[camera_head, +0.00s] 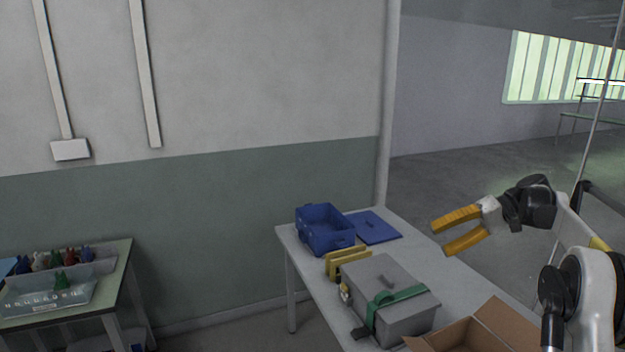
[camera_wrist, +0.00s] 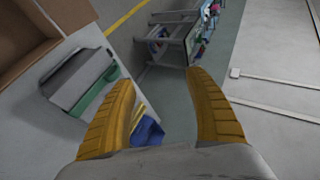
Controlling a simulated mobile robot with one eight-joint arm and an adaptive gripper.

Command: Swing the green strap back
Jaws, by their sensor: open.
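A green strap (camera_head: 398,295) lies across the lid of a grey box (camera_head: 378,277) on the table and hangs down its front side. In the wrist view the green strap (camera_wrist: 92,92) shows along the side of the grey box (camera_wrist: 75,78), left of my fingers. My gripper (camera_head: 447,236) has yellow fingers that are open and empty. It is in the air above and to the right of the box, apart from the strap. In the wrist view my gripper (camera_wrist: 165,105) has its fingers spread wide with nothing between them.
The table (camera_head: 292,240) also holds a blue crate (camera_head: 325,230), a flat blue lid (camera_head: 374,227), a yellow object (camera_head: 347,257) and an open cardboard box (camera_head: 475,335) at the front. A second table (camera_head: 122,262) with bins of small colored items stands at the left.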

